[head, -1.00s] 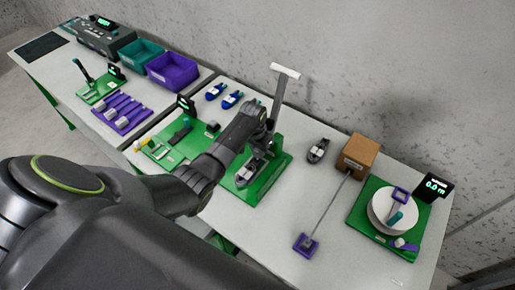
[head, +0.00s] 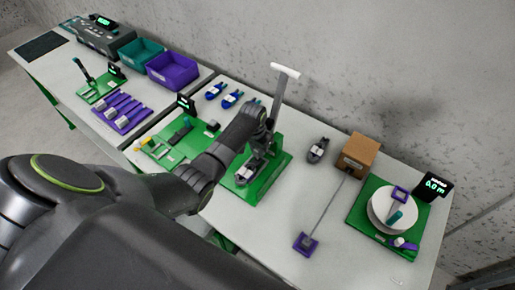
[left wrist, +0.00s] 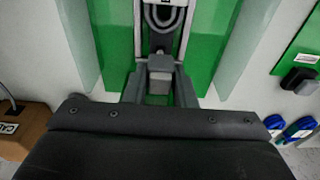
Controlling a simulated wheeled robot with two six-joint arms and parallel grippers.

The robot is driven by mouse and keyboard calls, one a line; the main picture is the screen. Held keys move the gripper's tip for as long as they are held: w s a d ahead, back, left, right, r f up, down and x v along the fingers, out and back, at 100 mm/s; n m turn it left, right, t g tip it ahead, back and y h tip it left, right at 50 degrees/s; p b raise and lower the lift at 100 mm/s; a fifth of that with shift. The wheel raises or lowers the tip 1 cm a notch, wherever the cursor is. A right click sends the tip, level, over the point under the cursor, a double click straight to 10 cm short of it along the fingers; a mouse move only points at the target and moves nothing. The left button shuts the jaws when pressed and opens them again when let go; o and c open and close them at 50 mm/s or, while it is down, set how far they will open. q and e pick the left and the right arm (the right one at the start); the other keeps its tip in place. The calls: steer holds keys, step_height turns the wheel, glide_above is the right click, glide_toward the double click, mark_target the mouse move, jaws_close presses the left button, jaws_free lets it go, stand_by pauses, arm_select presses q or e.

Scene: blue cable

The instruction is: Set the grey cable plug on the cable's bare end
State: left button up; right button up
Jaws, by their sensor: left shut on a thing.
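My left gripper (head: 262,148) is at the green press stand (head: 268,186), below its upright post with a white T-handle (head: 285,70). In the left wrist view its two fingers (left wrist: 160,90) are shut on a small grey block, the grey cable plug (left wrist: 160,66). A grey looped cable with a white label (left wrist: 165,20) lies just beyond the plug on the stand. It also shows in the head view (head: 245,173). I cannot tell whether the plug touches the cable; its bare end is not made out. My right gripper is not in view.
Two blue cables (head: 231,99) lie behind a green board (head: 160,153) left of the stand. A dark cable (head: 318,150), a cardboard box (head: 357,153), a purple block (head: 306,243) and a white reel (head: 391,209) stand to the right.

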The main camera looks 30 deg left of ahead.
arm_select(q)
steer(key=shift+f+b, duration=0.75)
steer(key=shift+f, duration=0.55)
stand_by(0.4)
steer(key=o, duration=1)
step_height(320, 180, up, 6)
steer(key=p, duration=0.6)
steer(key=shift+f, duration=0.1)
steer(key=shift+r+p, duration=0.8)
steer(key=shift+r, duration=0.35)
steer(key=shift+s+f, duration=0.1)
